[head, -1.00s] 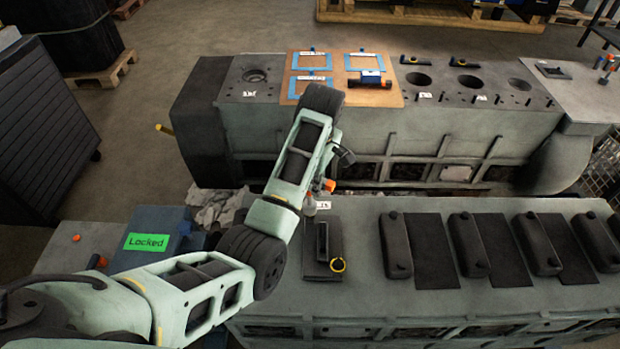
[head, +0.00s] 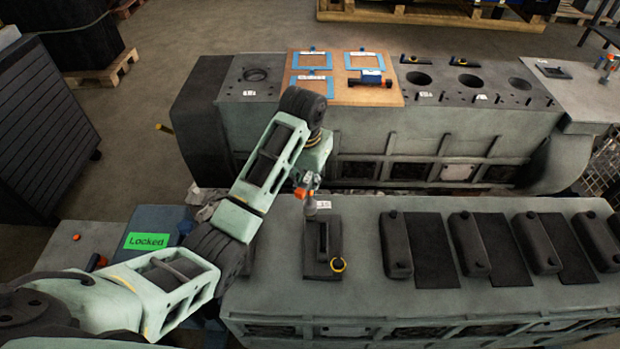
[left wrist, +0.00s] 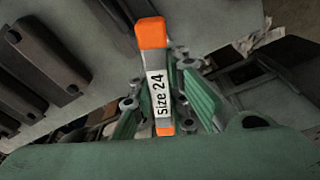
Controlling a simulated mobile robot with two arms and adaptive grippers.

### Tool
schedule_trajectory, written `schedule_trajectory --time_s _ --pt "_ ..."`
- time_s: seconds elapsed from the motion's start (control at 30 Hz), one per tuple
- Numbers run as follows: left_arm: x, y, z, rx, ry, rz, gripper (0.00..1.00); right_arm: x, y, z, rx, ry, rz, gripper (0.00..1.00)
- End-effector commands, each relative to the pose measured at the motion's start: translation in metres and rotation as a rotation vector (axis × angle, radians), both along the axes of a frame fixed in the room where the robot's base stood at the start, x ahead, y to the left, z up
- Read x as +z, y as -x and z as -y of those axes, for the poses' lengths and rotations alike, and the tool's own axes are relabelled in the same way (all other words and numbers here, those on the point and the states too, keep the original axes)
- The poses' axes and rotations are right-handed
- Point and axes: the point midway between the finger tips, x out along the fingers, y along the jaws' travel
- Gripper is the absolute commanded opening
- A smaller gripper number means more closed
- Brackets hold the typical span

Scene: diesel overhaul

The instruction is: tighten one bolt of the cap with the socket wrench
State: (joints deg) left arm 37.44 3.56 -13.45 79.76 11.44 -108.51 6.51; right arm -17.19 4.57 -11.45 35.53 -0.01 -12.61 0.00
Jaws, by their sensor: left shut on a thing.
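My left gripper (head: 310,182) is shut on the socket wrench (left wrist: 156,75), which has orange ends and a white "size 24" label. In the head view the wrench's orange part (head: 300,192) and grey lower end show at the back end of the dark cap (head: 322,240). I cannot tell whether the wrench touches a bolt there. The cap sits on a dark plate on the near engine block. My right gripper is not in view.
Several dark covers (head: 396,245) stand in a row to the right on the near block (head: 360,300). A blue box with a green "Locked" sign (head: 147,241) is at the left. The far block (head: 350,130) carries an orange-brown board (head: 345,98) and round openings.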

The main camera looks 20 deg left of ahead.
Motion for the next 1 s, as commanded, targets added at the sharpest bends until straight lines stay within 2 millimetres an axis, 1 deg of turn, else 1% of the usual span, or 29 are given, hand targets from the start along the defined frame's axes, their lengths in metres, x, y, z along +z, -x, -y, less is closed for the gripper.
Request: schedule_trajectory --time_s 0.1,0.4,0.53,0.6,0.7,1.0 --pt "0.0012 -0.001 -0.0019 -0.181 -0.004 0.002 0.0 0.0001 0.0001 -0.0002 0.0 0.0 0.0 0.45" --pt "0.0008 -0.0013 -0.0016 -0.65 -0.002 0.002 0.0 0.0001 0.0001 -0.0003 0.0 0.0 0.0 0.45" --pt "0.0004 -0.0011 -0.0012 -0.825 -0.001 0.002 0.0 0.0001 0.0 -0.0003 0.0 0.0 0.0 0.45" --pt "0.0003 -0.0011 -0.0005 -0.885 -0.001 0.002 0.0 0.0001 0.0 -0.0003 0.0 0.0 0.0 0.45" --pt "0.0002 -0.001 -0.0004 -0.922 -0.001 0.003 0.0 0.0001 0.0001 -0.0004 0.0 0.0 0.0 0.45" --pt "0.002 -0.0011 0.0 -0.922 0.0 0.003 0.0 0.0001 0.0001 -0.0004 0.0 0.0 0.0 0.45"
